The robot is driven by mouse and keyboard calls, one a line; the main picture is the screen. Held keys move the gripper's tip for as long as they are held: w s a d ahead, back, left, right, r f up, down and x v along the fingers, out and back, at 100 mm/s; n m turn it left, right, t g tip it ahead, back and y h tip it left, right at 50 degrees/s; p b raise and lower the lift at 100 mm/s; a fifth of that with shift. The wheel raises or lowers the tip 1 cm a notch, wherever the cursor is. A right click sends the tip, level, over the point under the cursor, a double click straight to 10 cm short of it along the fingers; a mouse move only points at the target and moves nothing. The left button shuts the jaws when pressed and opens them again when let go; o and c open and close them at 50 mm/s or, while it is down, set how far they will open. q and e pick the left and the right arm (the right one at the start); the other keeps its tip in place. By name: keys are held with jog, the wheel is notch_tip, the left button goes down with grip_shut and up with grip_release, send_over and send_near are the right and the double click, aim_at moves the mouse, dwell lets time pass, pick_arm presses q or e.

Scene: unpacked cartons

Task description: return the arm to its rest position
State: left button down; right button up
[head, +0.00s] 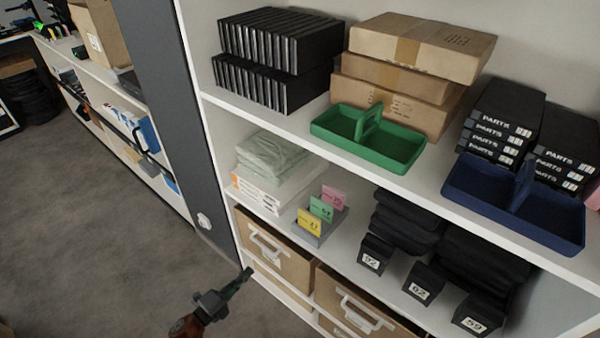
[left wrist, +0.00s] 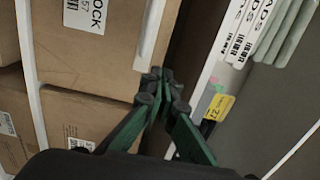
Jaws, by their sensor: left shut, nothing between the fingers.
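My left gripper (head: 238,285) shows at the bottom of the head view, low in front of the shelf unit and left of the brown drawers. It is shut and empty. In the left wrist view the gripper (left wrist: 160,80) has its green fingers together at the tips, in front of cardboard boxes (left wrist: 100,60), touching nothing that I can make out. My right gripper is in neither view.
The white shelf (head: 290,125) holds a green caddy (head: 395,148), a blue caddy (head: 480,190), cartons (head: 420,45) and black boxes. Brown drawers (head: 262,238) with white handles sit below. Bare grey floor (head: 100,240) lies to the left, with another shelf (head: 110,100) beyond.

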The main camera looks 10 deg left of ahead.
pick_arm(q)
jog(key=shift+f, duration=0.1)
